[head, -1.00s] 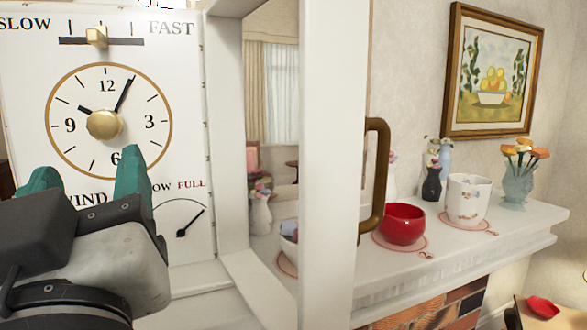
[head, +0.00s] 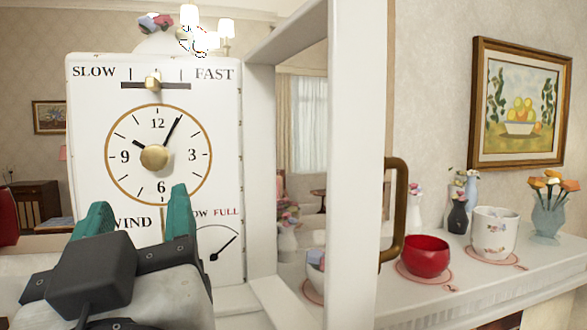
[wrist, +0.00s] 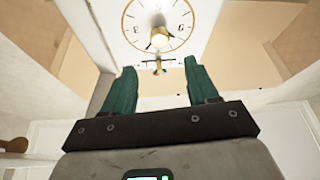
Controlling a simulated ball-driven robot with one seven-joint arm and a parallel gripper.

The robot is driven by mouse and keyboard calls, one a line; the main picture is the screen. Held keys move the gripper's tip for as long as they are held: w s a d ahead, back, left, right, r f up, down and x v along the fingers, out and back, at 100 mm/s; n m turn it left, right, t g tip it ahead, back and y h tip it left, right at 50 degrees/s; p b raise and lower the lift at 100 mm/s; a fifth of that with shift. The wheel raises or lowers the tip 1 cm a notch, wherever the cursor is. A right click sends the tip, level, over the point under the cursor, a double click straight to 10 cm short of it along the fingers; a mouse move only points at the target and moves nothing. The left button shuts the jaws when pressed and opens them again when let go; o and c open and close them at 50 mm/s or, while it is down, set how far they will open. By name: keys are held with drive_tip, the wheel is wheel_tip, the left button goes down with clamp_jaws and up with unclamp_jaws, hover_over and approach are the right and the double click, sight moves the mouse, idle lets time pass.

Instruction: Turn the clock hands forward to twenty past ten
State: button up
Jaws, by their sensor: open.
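The white clock face (head: 225,120) stands upright at left in the head view. Its round dial has a gold rim and a large brass hub knob (head: 155,158). The short hand (head: 138,145) points near 10 and the long hand (head: 174,129) points near 1. My gripper (head: 140,198) is open and empty, its teal fingers in front of the dial's lower part, below the knob in the picture. In the wrist view the knob (wrist: 160,38) appears upside down beyond the open fingers (wrist: 159,66), apart from them.
A slow-fast slider (head: 152,84) sits above the dial and a wind gauge (head: 218,245) below right. An open framed door with a brown handle (head: 394,210) stands to the right. A red bowl (head: 425,257), white cup (head: 494,233) and vases line the mantel.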

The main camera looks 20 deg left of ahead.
sight(154, 160)
drive_tip(key=p+x, duration=0.7)
drive_tip(key=x, duration=0.3)
drive_tip(key=shift+w+a+p, duration=0.15)
drive_tip(key=shift+w+p, duration=0.1)
drive_tip(key=shift+p, duration=0.1)
idle(0.3)
drive_tip(key=c, duration=1)
